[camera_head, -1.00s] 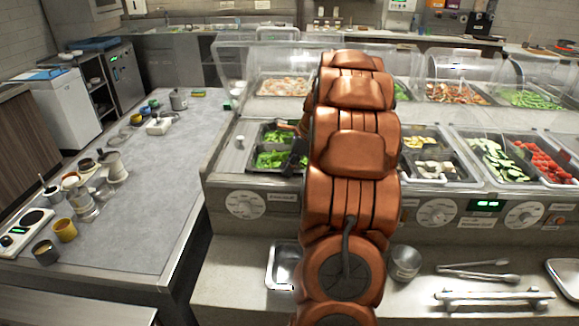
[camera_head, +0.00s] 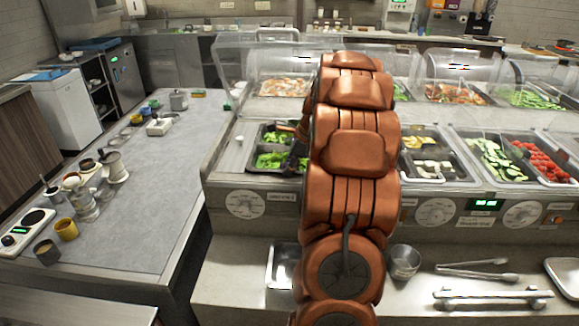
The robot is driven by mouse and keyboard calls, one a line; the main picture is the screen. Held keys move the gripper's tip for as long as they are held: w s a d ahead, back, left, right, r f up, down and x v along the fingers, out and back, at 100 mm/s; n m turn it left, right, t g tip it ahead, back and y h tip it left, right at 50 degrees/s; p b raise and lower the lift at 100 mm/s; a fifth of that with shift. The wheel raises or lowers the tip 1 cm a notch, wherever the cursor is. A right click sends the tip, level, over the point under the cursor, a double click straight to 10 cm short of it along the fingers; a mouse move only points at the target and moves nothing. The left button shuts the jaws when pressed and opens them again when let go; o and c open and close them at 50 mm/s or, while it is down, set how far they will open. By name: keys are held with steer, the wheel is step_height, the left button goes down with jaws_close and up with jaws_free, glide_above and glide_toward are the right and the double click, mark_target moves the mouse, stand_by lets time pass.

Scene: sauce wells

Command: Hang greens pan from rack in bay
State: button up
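The greens pans (camera_head: 268,160) are dark-rimmed and hold leafy greens, in the bay at the left end of the counter. My copper-coloured arm stands in front of the counter's middle and hides part of that bay. My gripper (camera_head: 297,157) shows only as a small dark part at the right edge of the greens pans, left of the arm. Its fingertips are too small and covered to tell open from shut, or whether it touches a pan. I cannot make out the rack in the bay.
Other food pans with cucumber (camera_head: 490,160) and tomatoes (camera_head: 540,160) are to the right. A metal cup (camera_head: 404,262), tongs (camera_head: 475,272) and a shallow metal tray (camera_head: 283,266) lie on the front shelf. Clear guards (camera_head: 275,68) stand behind. A grey side table (camera_head: 150,195) stands left.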

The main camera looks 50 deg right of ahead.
steer(key=shift+o, duration=0.8)
steer(key=shift+a+f, duration=0.15)
steer(key=shift+f, duration=0.7)
steer(key=shift+o, duration=0.7)
steer(key=shift+w+d, duration=0.1)
steer(key=shift+d, duration=0.1)
steer(key=shift+o, duration=0.5)
steer(key=shift+d+r, duration=0.1)
steer(key=shift+r, duration=0.4)
steer(key=v, duration=1.1)
steer(key=shift+d+r, duration=0.15)
steer(key=shift+r, duration=0.15)
